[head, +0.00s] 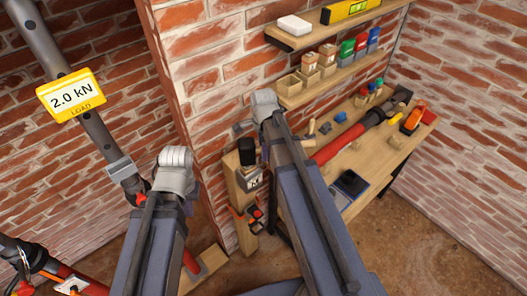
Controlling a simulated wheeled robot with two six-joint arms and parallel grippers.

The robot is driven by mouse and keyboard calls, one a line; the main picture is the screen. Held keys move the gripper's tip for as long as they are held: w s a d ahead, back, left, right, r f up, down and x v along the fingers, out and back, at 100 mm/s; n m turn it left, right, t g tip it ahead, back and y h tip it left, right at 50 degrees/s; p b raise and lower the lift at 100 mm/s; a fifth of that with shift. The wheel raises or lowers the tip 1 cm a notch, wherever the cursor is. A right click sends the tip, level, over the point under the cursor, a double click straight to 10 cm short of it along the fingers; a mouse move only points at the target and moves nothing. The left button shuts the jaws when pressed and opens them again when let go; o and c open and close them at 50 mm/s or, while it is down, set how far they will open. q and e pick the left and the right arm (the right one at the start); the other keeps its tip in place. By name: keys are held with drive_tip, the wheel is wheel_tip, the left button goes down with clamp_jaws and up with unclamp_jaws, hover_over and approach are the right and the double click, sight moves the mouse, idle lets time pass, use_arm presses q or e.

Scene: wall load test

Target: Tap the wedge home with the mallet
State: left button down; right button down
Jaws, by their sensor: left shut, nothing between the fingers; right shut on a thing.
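My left arm rises to a silver joint near the slanting prop (95,130), and my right arm rises to one before the brick wall. Neither gripper's fingertips can be made out; the arm links cover that area. A black cylinder (246,150) stands at the top of a wooden post (237,195), just left of my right arm. It could be the mallet's head, but I cannot tell. No handle shows with it. I cannot make out the wedge. The prop carries a yellow "2.0 kN LOAD" sign (71,95), and its lower end passes behind my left arm.
A wooden bench (362,163) with a red tube tool (340,145), a black device (350,184) and an orange tool (413,117) stands at right. Shelves (325,80) with small boxes and a yellow level (347,11) hang above. Bare floor (425,250) lies at lower right.

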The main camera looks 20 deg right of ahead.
use_arm(q)
drive_tip(key=shift+r, duration=0.35)
use_arm(e)
drive_tip(key=shift+r, duration=0.35)
